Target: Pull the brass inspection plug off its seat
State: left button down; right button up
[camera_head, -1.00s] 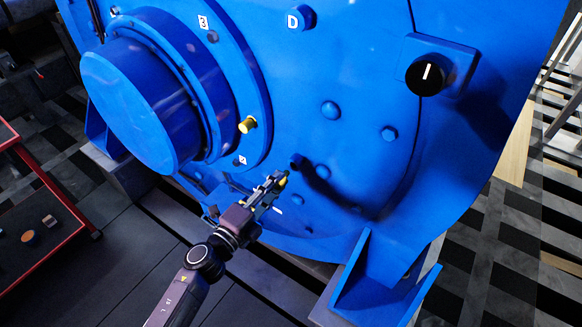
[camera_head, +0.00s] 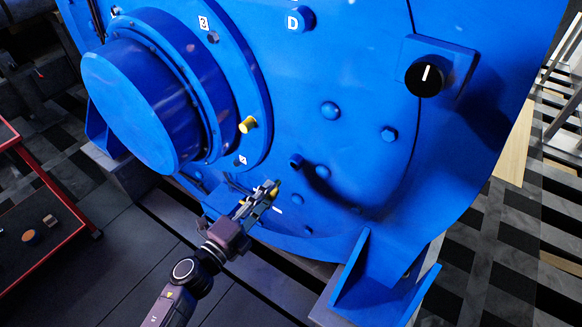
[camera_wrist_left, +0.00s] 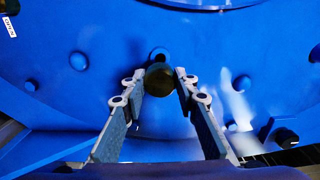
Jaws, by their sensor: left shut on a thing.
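My left gripper (camera_head: 271,191) is shut on a small brass plug (camera_head: 273,192), of which a bit of yellow shows between the fingertips in front of the lower blue motor housing (camera_head: 355,150). In the left wrist view the fingers (camera_wrist_left: 160,82) sit on both sides of the plug's dark round end (camera_wrist_left: 158,81). A dark round spot (camera_wrist_left: 158,54) shows just behind it on the blue face; I cannot tell whether this is its seat. A second brass piece (camera_head: 248,125) sticks out of the flange, away from the gripper. My right gripper is not in view.
A black rotary knob (camera_head: 424,78) sits at the upper right of the housing. A blue bolt-like stub (camera_head: 295,161) stands near the gripper. A blue foot bracket (camera_head: 375,280) is at the lower right. A red-framed cart (camera_head: 55,190) stands at the left.

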pick_arm(q)
jog(key=b+v, duration=0.1)
jog(key=v, duration=1.8)
jog(key=shift+r, duration=0.15)
dwell(0.4)
